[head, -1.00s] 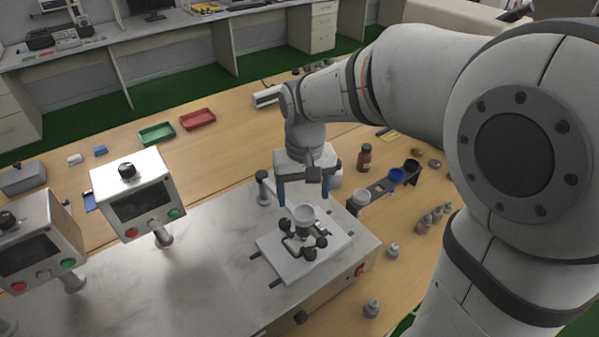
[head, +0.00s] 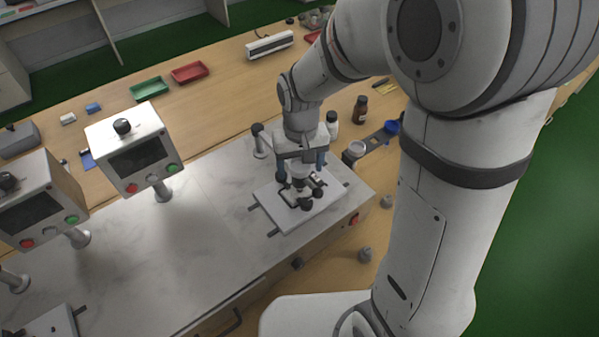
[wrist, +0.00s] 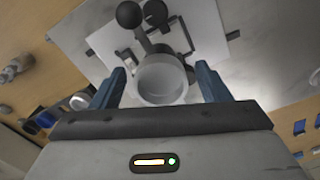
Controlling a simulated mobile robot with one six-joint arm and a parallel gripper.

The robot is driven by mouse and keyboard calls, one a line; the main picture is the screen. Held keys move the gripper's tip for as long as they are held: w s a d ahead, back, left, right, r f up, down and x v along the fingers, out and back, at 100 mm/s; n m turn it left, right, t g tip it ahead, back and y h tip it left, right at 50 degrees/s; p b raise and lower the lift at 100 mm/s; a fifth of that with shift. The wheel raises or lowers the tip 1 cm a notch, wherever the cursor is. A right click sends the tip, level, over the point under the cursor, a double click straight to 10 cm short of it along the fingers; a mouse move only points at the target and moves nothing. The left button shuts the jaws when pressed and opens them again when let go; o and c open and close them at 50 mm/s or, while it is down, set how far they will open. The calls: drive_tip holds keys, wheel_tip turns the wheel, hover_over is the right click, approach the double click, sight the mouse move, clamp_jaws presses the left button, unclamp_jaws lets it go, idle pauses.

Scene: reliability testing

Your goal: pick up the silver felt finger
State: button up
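My gripper (head: 301,168) is low over a white square plate (head: 280,212) on the marble-topped machine. In the wrist view, its two blue fingers (wrist: 160,72) stand open, one on each side of a pale, round cup-like piece (wrist: 162,86), with a small gap showing on each side. This piece sits at a black-knobbed clamp fixture (wrist: 130,14). I cannot tell which thing is the silver felt finger. Small grey metallic pieces stand on the wooden table right of the machine, one near its front corner (head: 365,255) and another farther back (head: 386,202). One also shows at the left in the wrist view (wrist: 12,70).
Two control boxes (head: 133,150) with screens and buttons stand at the left. A brown bottle (head: 361,109), a white bottle (head: 332,123) and a holder with a blue cup (head: 391,128) are behind the gripper's right. Green (head: 149,88) and red (head: 189,72) trays lie farther back.

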sight(300, 169)
drive_tip(key=c, duration=1)
drive_tip(key=shift+o, duration=0.2)
drive_tip(key=shift+r, duration=0.1)
wheel_tip(300, 169, up, 10)
drive_tip(key=shift+b, duration=0.45)
